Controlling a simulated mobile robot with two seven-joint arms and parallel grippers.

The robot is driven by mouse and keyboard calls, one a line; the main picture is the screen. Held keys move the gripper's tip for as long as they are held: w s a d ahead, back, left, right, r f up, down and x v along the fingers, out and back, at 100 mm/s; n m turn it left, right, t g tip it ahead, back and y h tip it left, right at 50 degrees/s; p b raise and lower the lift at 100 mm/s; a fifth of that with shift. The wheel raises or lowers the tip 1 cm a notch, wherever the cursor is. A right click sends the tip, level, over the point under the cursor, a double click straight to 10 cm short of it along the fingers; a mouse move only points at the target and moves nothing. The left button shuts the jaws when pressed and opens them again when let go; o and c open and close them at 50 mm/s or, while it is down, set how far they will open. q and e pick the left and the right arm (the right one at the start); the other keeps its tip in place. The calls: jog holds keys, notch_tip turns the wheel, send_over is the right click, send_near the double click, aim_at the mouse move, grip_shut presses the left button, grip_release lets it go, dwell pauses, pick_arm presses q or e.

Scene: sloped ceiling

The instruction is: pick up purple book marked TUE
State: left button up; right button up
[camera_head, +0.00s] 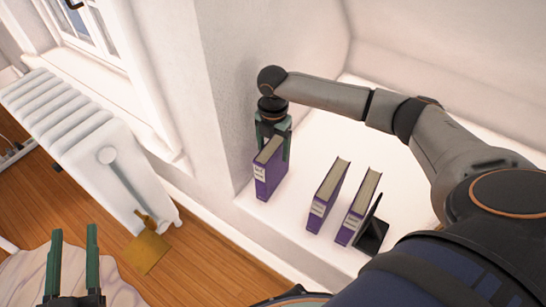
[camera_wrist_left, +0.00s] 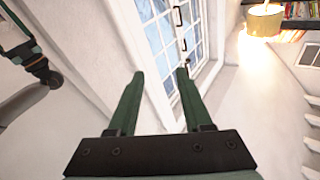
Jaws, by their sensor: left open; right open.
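Three purple books stand upright on a white ledge: a left one (camera_head: 268,176), a middle one (camera_head: 325,200) and a right one (camera_head: 355,212). Each has a pale label on its spine, too small to read, so I cannot tell which is marked TUE. My right gripper (camera_head: 273,150) is open at the left book, its green fingers on either side of the book's upper part. My left gripper (camera_head: 76,240) is open and empty at the lower left, away from the books. Its open fingers also fill the middle of the left wrist view (camera_wrist_left: 158,85).
A black bookend (camera_head: 373,232) stands against the right book. A wall corner is close to the left book. A white radiator (camera_head: 75,125) stands below the window at the left. The left wrist view shows the window (camera_wrist_left: 172,40) and a lit lamp (camera_wrist_left: 264,20).

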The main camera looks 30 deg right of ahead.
jog(key=shift+f, duration=0.5)
pick_arm(q)
notch_tip(320, 180, up, 2)
jog(key=shift+s+r+t+h, duration=0.1)
jog(key=shift+s+t+h, duration=0.05)
jog(key=shift+t+h, duration=0.15)
pick_arm(e)
grip_shut()
jog(key=shift+r, duration=0.1)
dwell(0.7)
